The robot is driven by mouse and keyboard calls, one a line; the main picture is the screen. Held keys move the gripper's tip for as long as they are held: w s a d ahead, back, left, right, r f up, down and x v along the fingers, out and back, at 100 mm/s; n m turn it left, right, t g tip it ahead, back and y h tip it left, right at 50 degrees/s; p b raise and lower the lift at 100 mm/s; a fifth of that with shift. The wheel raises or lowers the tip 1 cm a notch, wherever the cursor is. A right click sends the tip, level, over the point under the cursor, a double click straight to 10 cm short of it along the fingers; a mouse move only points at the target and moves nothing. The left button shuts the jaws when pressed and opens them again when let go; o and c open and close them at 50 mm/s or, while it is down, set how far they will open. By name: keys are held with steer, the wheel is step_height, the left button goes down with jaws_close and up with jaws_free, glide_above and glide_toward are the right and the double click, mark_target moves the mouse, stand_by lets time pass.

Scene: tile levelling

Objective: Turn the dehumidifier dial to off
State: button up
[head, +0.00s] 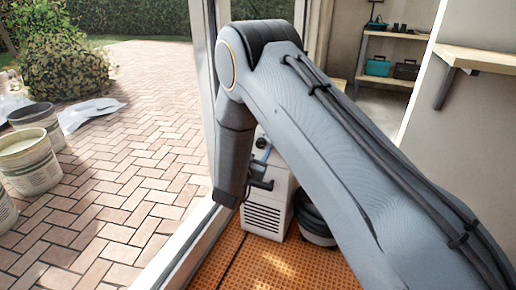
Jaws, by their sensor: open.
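The dehumidifier (264,218) is a white upright box with a dark louvred grille low on its front. It stands on the orange floor just inside the door frame. My arm covers part of it, and a thin blue strip shows near its top. I cannot make out the dial. My gripper (247,190) hangs at the end of the dark wrist, in front of the left side of the dehumidifier. Its jaws are small and partly hidden, open, with nothing seen between them. I cannot tell whether it touches the dehumidifier.
A dark round bucket (312,222) stands right of the dehumidifier, partly behind my arm. The white door frame (176,250) runs close on the left. Outside are pale buckets (28,165) on brick paving. A wooden shelf (482,58) juts from the right wall. Orange floor (262,268) is clear in front.

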steer(key=c, duration=1.1)
steer(key=shift+o, duration=0.2)
steer(key=n+p, duration=0.3)
steer(key=n, duration=0.1)
steer(key=shift+a+r, duration=0.1)
steer(key=shift+r, duration=0.05)
steer(key=n+p, duration=0.3)
steer(key=n, duration=0.1)
steer(key=shift+a, duration=0.1)
steer(key=n+p, duration=0.1)
steer(key=n, duration=0.3)
steer(key=shift+n+g+p, duration=0.3)
steer(key=shift+p, duration=0.1)
steer(key=n+p, duration=0.1)
steer(key=n, duration=0.3)
steer(key=shift+a+n+h, duration=0.1)
steer(key=shift+n+h, duration=0.2)
steer(key=shift+h, duration=0.1)
steer(key=shift+f, duration=0.2)
